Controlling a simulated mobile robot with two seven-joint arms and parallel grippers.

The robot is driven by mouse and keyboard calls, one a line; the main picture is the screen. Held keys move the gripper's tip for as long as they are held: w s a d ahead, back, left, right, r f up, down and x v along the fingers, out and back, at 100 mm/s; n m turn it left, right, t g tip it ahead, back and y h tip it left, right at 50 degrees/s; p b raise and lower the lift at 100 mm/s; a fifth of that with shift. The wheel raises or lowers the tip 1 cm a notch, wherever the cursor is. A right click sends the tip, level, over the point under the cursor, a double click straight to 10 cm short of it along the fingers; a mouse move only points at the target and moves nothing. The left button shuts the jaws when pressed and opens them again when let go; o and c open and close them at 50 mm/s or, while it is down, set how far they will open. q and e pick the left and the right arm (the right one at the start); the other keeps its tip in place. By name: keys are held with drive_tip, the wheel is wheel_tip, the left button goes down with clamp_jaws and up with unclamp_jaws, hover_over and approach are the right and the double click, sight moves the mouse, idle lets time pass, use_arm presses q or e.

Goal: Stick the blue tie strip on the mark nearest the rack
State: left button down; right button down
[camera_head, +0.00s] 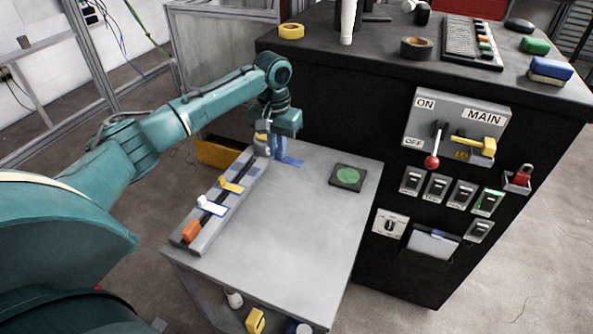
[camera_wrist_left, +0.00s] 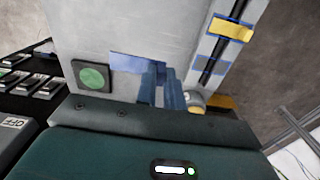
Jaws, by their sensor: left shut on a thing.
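The blue tie strip (camera_head: 293,161) sticks out to the right from my left gripper (camera_head: 280,158), low over or on the grey table. In the left wrist view, the strip (camera_wrist_left: 135,62) extends left from the fingers (camera_wrist_left: 160,92), which are shut on it. A long grey rail (camera_head: 213,222) with a black cable runs along the table's left side. It bears an orange piece (camera_head: 191,231), a white strip (camera_head: 211,206) and a yellow strip (camera_head: 230,186). A bare blue mark (camera_head: 253,171) shows beyond the yellow strip, also in the left wrist view (camera_wrist_left: 222,68).
A black cabinet (camera_head: 360,120) with switches stands behind and right of the table (camera_head: 280,240). A black plate with a green disc (camera_head: 347,177) lies at the table's far right. A grey knob (camera_head: 262,145) stands at the rail's far end, close to my gripper. The table's middle is clear.

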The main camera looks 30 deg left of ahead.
use_arm(q)
drive_tip(key=a+f+p, duration=0.1)
drive_tip(key=a+f, duration=0.2)
drive_tip(key=a, duration=1.2)
drive_tip(key=shift+w, duration=0.3)
use_arm(e)
drive_tip(key=shift+s+d, duration=0.2)
drive_tip(key=shift+d, duration=0.05)
use_arm(q)
drive_tip(key=shift+a, duration=0.1)
